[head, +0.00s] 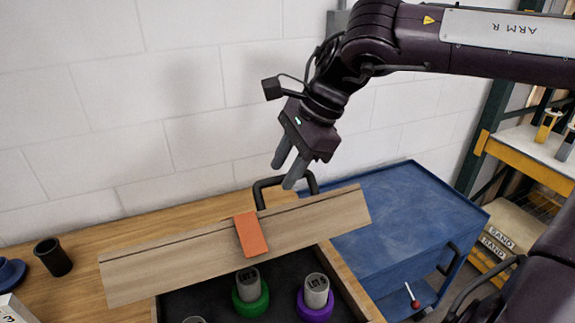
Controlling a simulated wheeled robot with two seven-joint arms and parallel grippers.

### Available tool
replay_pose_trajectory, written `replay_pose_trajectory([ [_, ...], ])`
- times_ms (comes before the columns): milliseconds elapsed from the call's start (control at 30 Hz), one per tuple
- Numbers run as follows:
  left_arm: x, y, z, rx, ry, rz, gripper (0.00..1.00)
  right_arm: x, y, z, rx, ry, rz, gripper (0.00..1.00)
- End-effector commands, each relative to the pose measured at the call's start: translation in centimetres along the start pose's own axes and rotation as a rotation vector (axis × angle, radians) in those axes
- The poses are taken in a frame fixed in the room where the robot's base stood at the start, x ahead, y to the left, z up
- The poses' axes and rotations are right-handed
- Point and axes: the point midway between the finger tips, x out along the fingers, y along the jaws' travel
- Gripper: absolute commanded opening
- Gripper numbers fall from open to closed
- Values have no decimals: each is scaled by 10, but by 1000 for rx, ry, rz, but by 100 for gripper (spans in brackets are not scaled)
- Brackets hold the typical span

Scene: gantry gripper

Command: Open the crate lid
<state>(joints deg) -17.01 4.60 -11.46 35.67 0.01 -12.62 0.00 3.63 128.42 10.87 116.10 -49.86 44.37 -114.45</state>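The crate (353,287) stands on the wooden table with a dark interior. Its wooden lid (175,262) is raised along the back of the crate, so part of the inside shows. An orange tab (251,234) is on the lid's middle. Inside the crate, a grey cylinder stands in a green ring (250,303) and another in a purple ring (315,308). My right gripper (288,166) is open and empty above the lid, apart from the orange tab. My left gripper is not in view.
A black bar handle (268,183) rises behind the lid, just below my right fingers; what it belongs to is unclear. A blue cart (400,215) stands right of the table. A black cup (53,257) stands left. A white wall is behind.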

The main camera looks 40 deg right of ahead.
Motion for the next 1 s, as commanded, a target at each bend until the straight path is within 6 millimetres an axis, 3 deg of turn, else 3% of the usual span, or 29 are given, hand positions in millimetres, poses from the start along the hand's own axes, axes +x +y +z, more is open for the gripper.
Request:
replay_pose_trajectory([
  [1000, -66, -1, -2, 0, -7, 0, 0, -58, -47, -6, 1, 1, -1, 36],
])
